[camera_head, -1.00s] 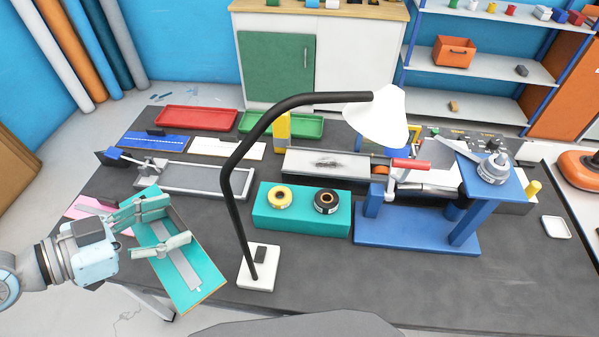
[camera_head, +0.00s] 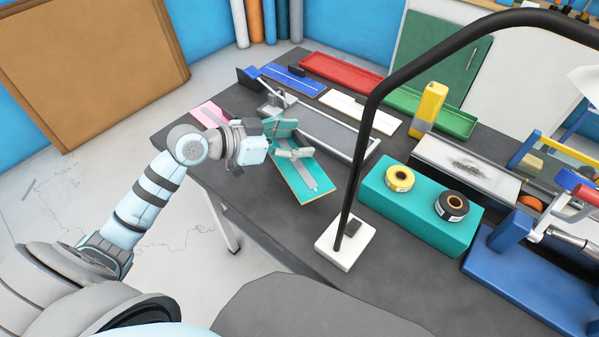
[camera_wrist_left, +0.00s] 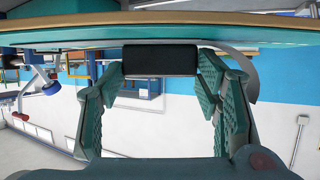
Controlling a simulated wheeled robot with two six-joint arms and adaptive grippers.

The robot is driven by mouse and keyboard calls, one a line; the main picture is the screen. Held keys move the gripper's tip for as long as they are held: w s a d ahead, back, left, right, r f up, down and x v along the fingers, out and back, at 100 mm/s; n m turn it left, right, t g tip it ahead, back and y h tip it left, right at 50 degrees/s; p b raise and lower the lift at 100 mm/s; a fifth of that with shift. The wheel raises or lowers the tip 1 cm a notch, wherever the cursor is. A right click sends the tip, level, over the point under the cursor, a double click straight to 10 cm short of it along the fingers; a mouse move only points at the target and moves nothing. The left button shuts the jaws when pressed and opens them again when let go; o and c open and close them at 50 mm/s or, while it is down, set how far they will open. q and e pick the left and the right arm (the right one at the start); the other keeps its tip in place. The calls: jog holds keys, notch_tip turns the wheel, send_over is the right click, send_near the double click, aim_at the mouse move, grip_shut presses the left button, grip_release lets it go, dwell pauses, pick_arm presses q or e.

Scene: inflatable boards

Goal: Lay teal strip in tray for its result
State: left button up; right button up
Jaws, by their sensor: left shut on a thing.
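The teal strip (camera_head: 313,191) is a flat teal board with a grey band along its middle, in the head view over the table's left front part. My left gripper (camera_head: 290,140) is at its far end, shut on it. In the left wrist view, the fingers (camera_wrist_left: 160,85) stand on both sides of a black block (camera_wrist_left: 160,60) under the board's teal edge (camera_wrist_left: 80,35). The red tray (camera_head: 345,73) and the green tray (camera_head: 432,112) lie at the back of the table, and both look empty. My right gripper is not in view.
A black lamp with a white base (camera_head: 345,243) stands right of the strip. A teal block (camera_head: 417,205) with two tape rolls and a blue press stand (camera_head: 510,275) are farther right. A grey metal trough (camera_head: 330,130), blue, white and pink strips lie behind.

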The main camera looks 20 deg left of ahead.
pick_arm(q)
notch_tip(320, 180, down, 10)
jog(key=shift+s+r+b, duration=0.1)
jog(key=shift+b, duration=0.9)
jog(key=shift+r, duration=0.15)
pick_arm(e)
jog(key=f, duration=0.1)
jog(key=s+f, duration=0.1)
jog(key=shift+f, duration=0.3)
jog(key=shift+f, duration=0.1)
pick_arm(q)
jog(key=o, duration=0.8)
jog(key=shift+f, duration=0.2)
jog(key=o, duration=0.5)
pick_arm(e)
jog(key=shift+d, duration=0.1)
